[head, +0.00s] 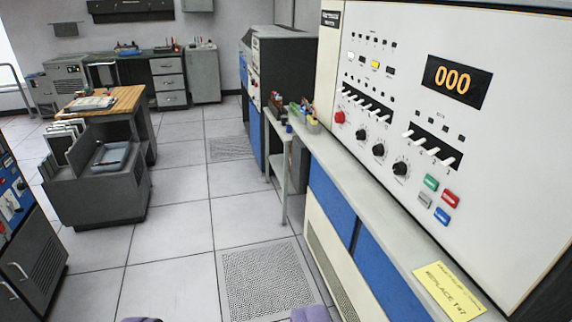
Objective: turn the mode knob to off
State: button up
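The white control panel (500,130) fills the right side. A row of three black knobs sits on it: an upper-left knob (361,134), a middle knob (378,150) and a larger lower-right knob (400,169). Their labels are too small to read, so I cannot tell which is the mode knob or where it points. My gripper (226,318) shows only as two purple tips at the bottom edge, wide apart with bare floor between them. It is open and empty, well to the left of and below the knobs, touching nothing.
White toggle switches (367,103), a red button (339,117), coloured buttons (437,198) and a 000 display (456,82) surround the knobs. A ledge (375,190) with a yellow note (447,291) juts out below. The tiled floor (175,220) is open; a card machine (105,185) stands left.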

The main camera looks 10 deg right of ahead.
aim_at(340, 117)
jog(key=i+j, duration=0.1)
jog(key=i, duration=1.95)
jog(key=i+l+z, duration=0.25)
jog(key=i+z, duration=0.2)
jog(key=i, duration=0.3)
jog(key=i+z, duration=0.4)
jog(key=i, duration=0.35)
